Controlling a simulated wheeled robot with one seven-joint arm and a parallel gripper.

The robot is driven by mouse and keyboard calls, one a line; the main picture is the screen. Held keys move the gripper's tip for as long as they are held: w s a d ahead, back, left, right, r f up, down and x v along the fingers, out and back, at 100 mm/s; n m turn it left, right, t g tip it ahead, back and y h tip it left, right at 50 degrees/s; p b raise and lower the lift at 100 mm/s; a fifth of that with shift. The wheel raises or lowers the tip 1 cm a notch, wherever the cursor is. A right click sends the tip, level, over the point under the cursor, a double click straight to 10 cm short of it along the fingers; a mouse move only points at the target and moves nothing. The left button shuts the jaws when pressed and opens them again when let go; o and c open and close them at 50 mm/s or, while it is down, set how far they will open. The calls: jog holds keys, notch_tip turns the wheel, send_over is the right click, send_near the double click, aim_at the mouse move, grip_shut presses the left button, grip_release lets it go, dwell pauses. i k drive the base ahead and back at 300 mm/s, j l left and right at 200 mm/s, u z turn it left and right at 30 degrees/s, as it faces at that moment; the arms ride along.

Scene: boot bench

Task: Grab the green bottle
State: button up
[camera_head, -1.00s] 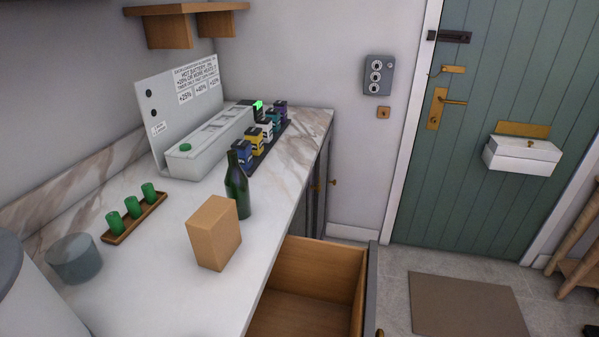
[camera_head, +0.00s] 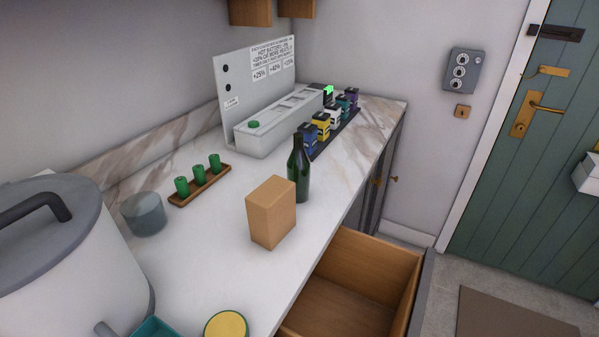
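The green bottle (camera_head: 299,174) is dark green glass with a narrow neck. It stands upright on the white marble counter (camera_head: 215,240), near its front edge. A tan box (camera_head: 271,213) stands just in front of it and to the left, hiding a little of its lower left side. My gripper is not in view, so I cannot see its position or state.
An open wooden drawer (camera_head: 338,309) juts out below the bottle. A large white pot (camera_head: 65,265) stands at left, near a grey jar (camera_head: 144,214). A tray of green cups (camera_head: 200,187) and a white rack (camera_head: 275,121) with small boxes lie behind. A yellow-topped round item (camera_head: 226,325) is at the bottom.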

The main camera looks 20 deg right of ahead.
aim_at(298, 163)
jog(key=i+l+u, duration=0.25)
jog(key=l+u, duration=0.25)
jog(key=l, duration=0.15)
jog(key=i+l+u, duration=0.2)
jog(key=l, duration=0.2)
